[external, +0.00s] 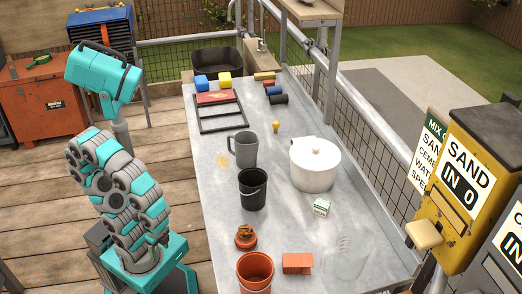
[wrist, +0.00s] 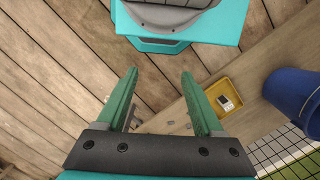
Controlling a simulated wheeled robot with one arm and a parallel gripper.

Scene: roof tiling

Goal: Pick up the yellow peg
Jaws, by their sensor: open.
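A small yellow peg (external: 276,127) with a rounded top stands on the grey metal table (external: 213,190), toward the far half and left of the white pot. It does not show in the wrist view. My gripper (wrist: 159,73) is open and empty in the wrist view, its two green fingers apart over wooden planks. In the external view my arm is left of the table, well away from the peg; I cannot make out the fingers there.
Around the peg are a grey jug (external: 243,149), a white lidded pot (external: 315,165), a dark frame (external: 207,127) and a black cylinder (external: 279,99). A black bucket (external: 252,190) stands nearer. In the wrist view are a yellow tray (wrist: 217,111) and a blue bucket (wrist: 293,92).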

